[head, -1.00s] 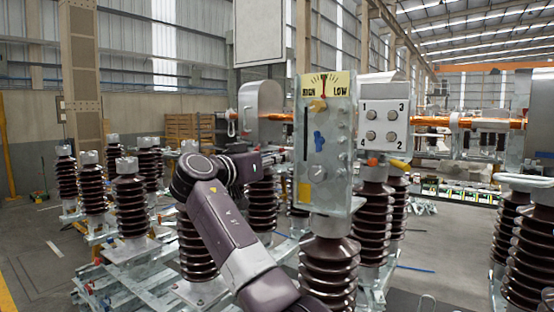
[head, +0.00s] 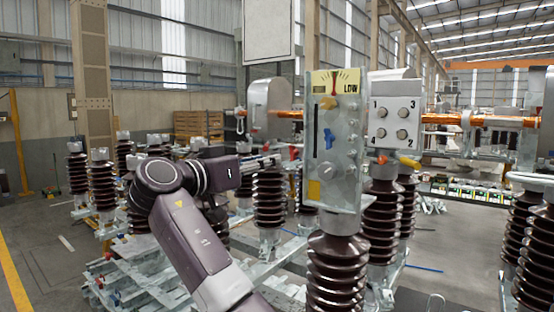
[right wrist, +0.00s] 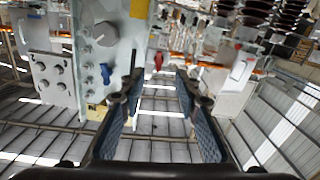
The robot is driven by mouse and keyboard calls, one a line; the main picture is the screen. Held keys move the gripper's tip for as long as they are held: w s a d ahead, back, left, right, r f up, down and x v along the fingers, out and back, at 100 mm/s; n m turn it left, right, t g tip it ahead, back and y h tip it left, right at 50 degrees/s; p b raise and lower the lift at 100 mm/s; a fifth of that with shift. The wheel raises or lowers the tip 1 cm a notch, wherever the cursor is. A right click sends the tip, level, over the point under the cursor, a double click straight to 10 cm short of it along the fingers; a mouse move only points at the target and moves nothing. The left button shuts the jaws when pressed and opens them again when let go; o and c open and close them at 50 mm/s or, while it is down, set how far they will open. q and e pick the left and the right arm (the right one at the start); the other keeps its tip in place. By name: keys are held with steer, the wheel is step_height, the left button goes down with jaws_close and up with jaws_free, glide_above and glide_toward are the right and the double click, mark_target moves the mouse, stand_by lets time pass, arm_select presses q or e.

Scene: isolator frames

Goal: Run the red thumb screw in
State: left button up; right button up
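The red thumb screw (head: 294,153) is a small red piece at the left side of the upright grey control panel (head: 347,190) in the head view. In the right wrist view the red thumb screw (right wrist: 158,60) shows ahead, between the finger lines and beyond the tips. My right gripper (head: 268,161) points right towards it, a short way left of the panel. In the wrist view my right gripper (right wrist: 160,88) has its two blue-padded fingers well apart, with nothing between them. How deep the screw sits cannot be told. My left gripper is not in view.
The panel carries a blue lever (head: 329,138), which also shows in the wrist view (right wrist: 105,72). A box numbered 1 to 4 (head: 394,118) stands right of it. Brown ribbed insulators (head: 335,275) stand below and around. Open floor (head: 50,265) lies at the left.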

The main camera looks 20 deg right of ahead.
steer(key=v, duration=0.2)
steer(key=shift+s+a, duration=0.25)
steer(key=shift+o, duration=0.3)
stand_by(1.7)
